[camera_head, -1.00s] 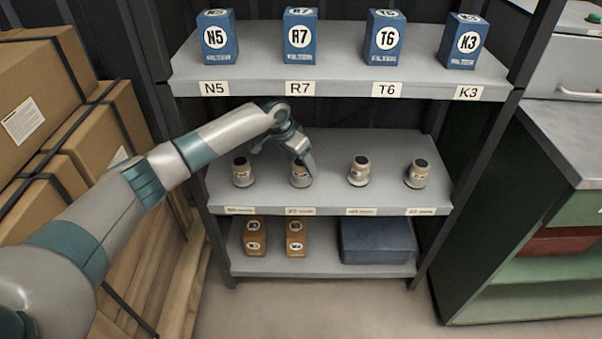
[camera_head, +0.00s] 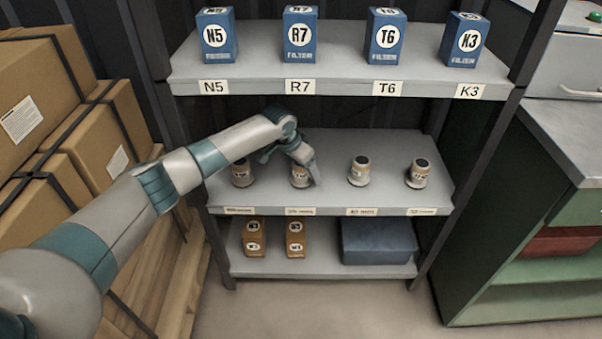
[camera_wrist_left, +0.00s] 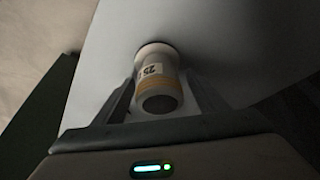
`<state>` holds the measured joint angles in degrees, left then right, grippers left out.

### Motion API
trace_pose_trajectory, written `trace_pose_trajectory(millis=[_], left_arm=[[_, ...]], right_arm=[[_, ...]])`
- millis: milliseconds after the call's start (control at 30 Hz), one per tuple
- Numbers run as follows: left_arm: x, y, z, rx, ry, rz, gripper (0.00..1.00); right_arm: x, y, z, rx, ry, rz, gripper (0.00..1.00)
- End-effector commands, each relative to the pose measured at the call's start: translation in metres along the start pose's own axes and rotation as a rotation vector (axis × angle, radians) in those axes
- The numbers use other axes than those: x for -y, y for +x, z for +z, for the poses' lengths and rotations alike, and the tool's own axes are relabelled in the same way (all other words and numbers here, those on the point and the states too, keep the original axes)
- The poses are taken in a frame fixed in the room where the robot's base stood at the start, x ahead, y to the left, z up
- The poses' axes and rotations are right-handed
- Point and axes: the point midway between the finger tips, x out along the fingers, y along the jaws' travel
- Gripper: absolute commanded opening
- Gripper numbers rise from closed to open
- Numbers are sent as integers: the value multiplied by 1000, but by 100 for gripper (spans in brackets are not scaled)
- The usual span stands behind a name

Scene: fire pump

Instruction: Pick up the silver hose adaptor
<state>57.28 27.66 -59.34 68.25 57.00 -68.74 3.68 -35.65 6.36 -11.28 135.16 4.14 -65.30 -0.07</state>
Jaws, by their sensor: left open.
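Several similar hose adaptors with pale bases, tan-banded bodies and dark tops stand upright on the middle shelf (camera_head: 330,192). They are the far-left one (camera_head: 241,176), the second one (camera_head: 299,178), the third one (camera_head: 359,172) and the far-right one (camera_head: 419,174). I cannot tell which is the silver one. My left gripper (camera_head: 310,168) is at the second adaptor and partly hides it. In the left wrist view the open fingers (camera_wrist_left: 162,86) stand on either side of an adaptor (camera_wrist_left: 158,82) with a white label. I cannot tell whether they touch it.
Blue boxes, such as the R7 box (camera_head: 299,36), stand on the top shelf (camera_head: 340,72) above. Two orange boxes (camera_head: 295,238) and a blue case (camera_head: 378,241) are on the bottom shelf. Cardboard boxes (camera_head: 35,105) stand left; a green cabinet (camera_head: 480,200) stands right.

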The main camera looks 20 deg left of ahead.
Motion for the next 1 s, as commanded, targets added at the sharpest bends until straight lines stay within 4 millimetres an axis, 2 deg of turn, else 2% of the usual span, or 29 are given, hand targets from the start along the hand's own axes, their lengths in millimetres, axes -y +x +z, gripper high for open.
trace_pose_trajectory(millis=[333,367,500,600,1000], left_arm=[[0,0,0,0,0,0,66],[0,0,0,0,0,0,64],[0,0,0,0,0,0,30],[0,0,0,0,0,0,10],[0,-3,-1,0,0,0,10]], right_arm=[[0,-1,2,4,0,0,31],[0,-1,2,4,0,0,31],[0,-1,2,5,-1,0,31],[0,-1,2,5,-1,1,31],[0,-1,2,6,-1,2,31]])
